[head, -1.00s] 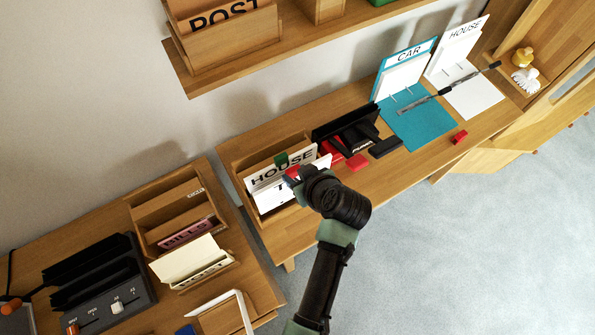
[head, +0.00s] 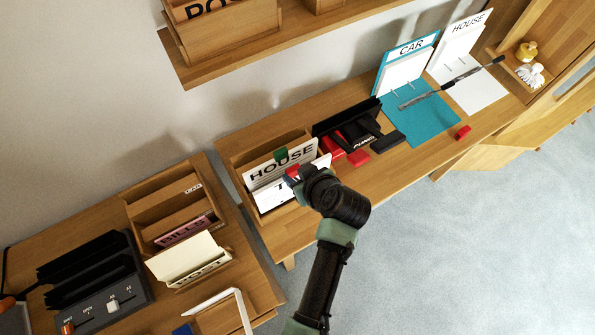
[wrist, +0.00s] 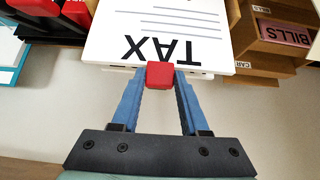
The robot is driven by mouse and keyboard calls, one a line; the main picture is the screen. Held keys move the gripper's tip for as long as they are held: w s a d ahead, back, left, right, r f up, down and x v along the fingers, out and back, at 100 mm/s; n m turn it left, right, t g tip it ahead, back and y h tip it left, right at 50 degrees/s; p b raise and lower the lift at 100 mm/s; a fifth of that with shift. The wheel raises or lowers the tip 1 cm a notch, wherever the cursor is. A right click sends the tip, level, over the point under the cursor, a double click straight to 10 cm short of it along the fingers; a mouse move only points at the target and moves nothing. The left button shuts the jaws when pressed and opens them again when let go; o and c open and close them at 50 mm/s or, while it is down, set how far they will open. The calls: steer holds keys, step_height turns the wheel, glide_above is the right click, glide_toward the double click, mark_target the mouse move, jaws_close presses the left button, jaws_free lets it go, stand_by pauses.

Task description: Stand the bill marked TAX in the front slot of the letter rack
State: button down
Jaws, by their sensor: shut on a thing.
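The TAX bill (wrist: 160,30) is a white sheet with black lettering, upside down in the wrist view. A red clip (wrist: 160,75) sits at its lettered edge, and my gripper (wrist: 160,78) is shut on that clip. In the head view the bill (head: 270,198) is at the front of the wooden box with the HOUSE sheet (head: 268,170) behind it. My gripper (head: 294,177) is at its upper right and hides part of the lettering. I cannot tell whether the bill's lower edge is clear of the box. The letter rack (head: 165,205) stands to the left, with stepped slots and a pink BILLS piece (head: 183,230).
A cream POST holder (head: 190,260) stands in front of the rack. A dark organizer (head: 95,280) is at far left. Black and red office items (head: 350,135) are right of the box. A shelf (head: 230,70) hangs above. A gap separates the two desks.

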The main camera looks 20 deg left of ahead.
stand_by(0.4)
step_height(320, 180, down, 6)
steer(key=b, duration=0.5)
steer(key=shift+r, duration=0.1)
stand_by(0.7)
steer(key=shift+c, duration=1.7)
jaws_free()
steer(key=shift+o, duration=0.3)
steer(key=shift+o, duration=1.4)
